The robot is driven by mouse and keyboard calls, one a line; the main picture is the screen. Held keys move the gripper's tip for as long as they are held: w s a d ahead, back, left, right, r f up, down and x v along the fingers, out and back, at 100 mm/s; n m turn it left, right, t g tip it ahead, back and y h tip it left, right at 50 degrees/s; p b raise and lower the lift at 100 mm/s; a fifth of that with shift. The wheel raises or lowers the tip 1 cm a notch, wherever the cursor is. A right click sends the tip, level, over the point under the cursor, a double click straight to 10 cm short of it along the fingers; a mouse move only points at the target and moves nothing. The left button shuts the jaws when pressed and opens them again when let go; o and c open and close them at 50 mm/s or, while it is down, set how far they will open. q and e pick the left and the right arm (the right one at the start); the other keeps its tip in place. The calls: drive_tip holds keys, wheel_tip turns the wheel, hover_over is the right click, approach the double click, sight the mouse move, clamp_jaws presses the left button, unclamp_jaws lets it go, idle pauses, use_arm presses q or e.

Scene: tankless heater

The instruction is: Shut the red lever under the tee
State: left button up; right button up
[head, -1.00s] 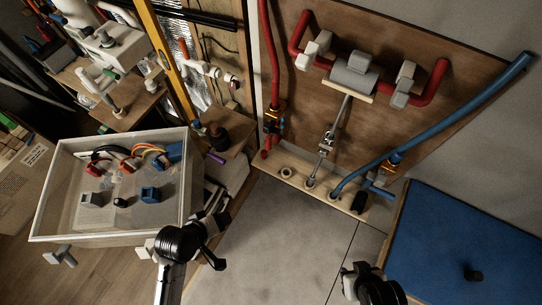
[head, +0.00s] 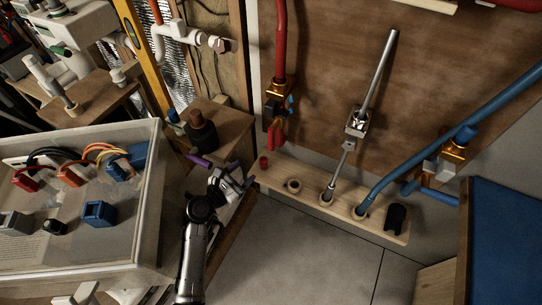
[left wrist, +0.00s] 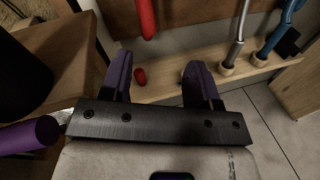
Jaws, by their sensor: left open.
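The brass tee (head: 277,102) sits on the red pipe at the back wall, with a small blue handle on its right side. The red lever (head: 275,136) hangs down under it. A red part hanging at the top of the left wrist view, likely this lever (left wrist: 147,18), is cut off by the frame edge. My left gripper (head: 244,173) is below and left of the lever, apart from it. My right gripper is not in view.
A wooden strip (head: 300,192) with a red plug (head: 263,162), holes and pipe ends runs below the lever. A wooden box (head: 215,137) with dark fittings stands left of the gripper, beside a purple cylinder (left wrist: 32,135). A grey pipe (head: 380,75) rises at right.

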sight(268, 145)
use_arm(q)
drive_tip(key=w+d+f+n+b, duration=0.1)
drive_tip(key=w+d+b, duration=0.1)
drive_tip(key=w+b, duration=0.1)
drive_tip(key=w+d+f+n+t+b, duration=0.1)
drive_tip(key=w+d+b, duration=0.1)
drive_tip(key=w, duration=0.4)
drive_tip(key=w+d+n+b, duration=0.1)
drive_tip(key=w+d+b, duration=0.2)
drive_tip(key=w+b, duration=0.1)
drive_tip(key=shift+w+d+f+n, duration=0.1)
drive_tip(key=shift+w+f+n, duration=0.05)
drive_tip(key=shift+f+n, duration=0.2)
drive_tip(key=shift+w+d+r+b, duration=0.1)
drive_tip(key=shift+w+d+b, duration=0.25)
drive_tip(key=shift+w, duration=0.2)
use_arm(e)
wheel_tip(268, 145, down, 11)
use_arm(q)
drive_tip(key=shift+c, duration=0.2)
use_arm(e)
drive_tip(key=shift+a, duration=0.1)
use_arm(q)
drive_tip(key=c, duration=0.9)
clamp_jaws()
